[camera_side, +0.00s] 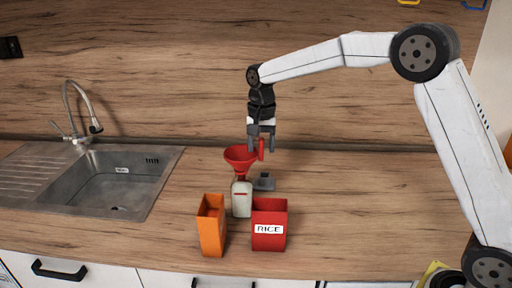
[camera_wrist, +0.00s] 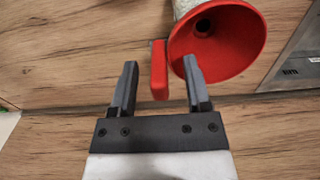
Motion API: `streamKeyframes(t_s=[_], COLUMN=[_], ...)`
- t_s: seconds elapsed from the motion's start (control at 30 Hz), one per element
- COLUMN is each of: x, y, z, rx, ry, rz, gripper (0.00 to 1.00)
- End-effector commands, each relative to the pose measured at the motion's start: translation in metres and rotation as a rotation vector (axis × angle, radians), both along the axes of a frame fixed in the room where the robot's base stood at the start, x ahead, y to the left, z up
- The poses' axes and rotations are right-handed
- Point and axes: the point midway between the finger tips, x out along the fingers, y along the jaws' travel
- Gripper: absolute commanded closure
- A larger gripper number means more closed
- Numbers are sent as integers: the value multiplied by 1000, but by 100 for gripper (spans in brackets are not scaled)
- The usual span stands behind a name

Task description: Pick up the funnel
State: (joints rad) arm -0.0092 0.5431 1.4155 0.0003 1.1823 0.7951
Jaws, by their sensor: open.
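The red funnel (camera_side: 241,158) sits mouth up in the top of a pale bottle (camera_side: 241,199) on the counter. It also shows in the wrist view (camera_wrist: 228,40), with its wide mouth facing the camera and its flat red handle (camera_wrist: 159,70) to the left of the cone. My gripper (camera_side: 261,149) points down just above and beside the funnel. In the wrist view its two fingers (camera_wrist: 160,75) are apart, with the handle in line with the gap between them. The right fingertip overlaps the cone's rim in that view; I cannot tell whether it touches.
An orange open container (camera_side: 211,226) and a red box labelled RICE (camera_side: 269,228) stand in front of the bottle. A sink (camera_side: 112,179) is at the left. The counter to the right is clear.

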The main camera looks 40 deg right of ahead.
Motion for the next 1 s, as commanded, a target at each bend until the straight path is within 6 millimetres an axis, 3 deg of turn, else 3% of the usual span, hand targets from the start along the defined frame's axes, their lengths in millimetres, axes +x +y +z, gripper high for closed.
streamKeyframes(t_s=[0.3,0.5,1.0], x=[0,0,0], y=[0,0,0], z=[0,0,0], rx=[0,0,0], ry=[0,0,0], rz=[0,0,0], gripper=[41,100,100])
